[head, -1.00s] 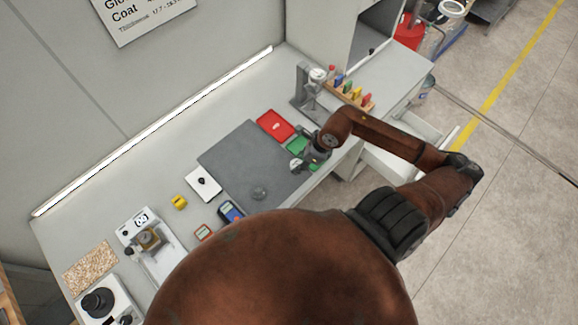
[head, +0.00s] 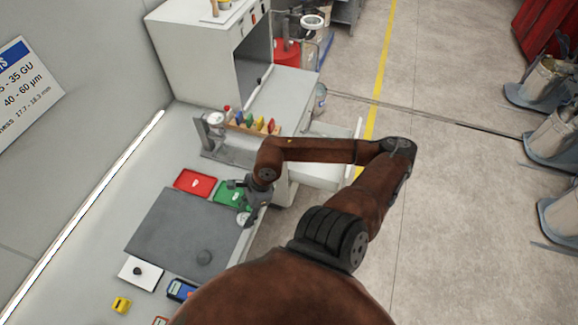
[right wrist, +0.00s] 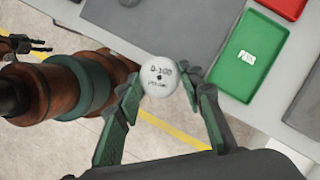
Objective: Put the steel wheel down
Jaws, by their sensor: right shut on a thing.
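The steel wheel (right wrist: 158,78) is a pale round disc marked "0-300" in the right wrist view. My right gripper (right wrist: 162,86) is shut on it, with one green-padded finger at each side. In the head view the wheel (head: 244,218) hangs under my right gripper (head: 247,203), near the front edge of the bench and beside the green tray (head: 229,193). The green "PASS" tray (right wrist: 250,55) lies to the right of the wheel in the wrist view and looks empty.
A red tray (head: 195,184) lies left of the green one. A dark grey mat (head: 170,230) holds a grey disc (head: 204,257). A gauge stand (head: 214,138) and a rack of coloured pieces (head: 252,126) stand behind the trays. An open drawer (head: 325,170) juts from the bench.

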